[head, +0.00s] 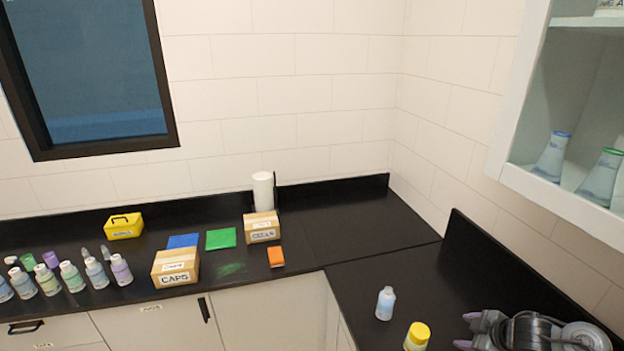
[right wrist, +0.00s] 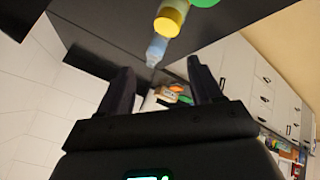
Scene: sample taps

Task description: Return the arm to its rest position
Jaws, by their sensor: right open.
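My right gripper (head: 470,330) is at the lower right of the head view, above the right-hand black counter. Its two fingers are spread and nothing is between them in the right wrist view (right wrist: 159,64). A small pale blue-white bottle (head: 385,303) stands on the counter to the left of the gripper. A bottle with a yellow cap (head: 417,336) stands nearer, partly cut off by the lower edge. Both also show beyond the fingertips in the right wrist view, the pale bottle (right wrist: 156,50) and the yellow one (right wrist: 170,18). My left gripper is not in view.
Several bottles (head: 70,275) stand at the left of the back counter. Cardboard boxes (head: 175,267), a yellow box (head: 124,227), an orange block (head: 276,257) and a white roll (head: 263,190) are there too. A wall cabinet (head: 560,205) overhangs at the right. The counter corner is clear.

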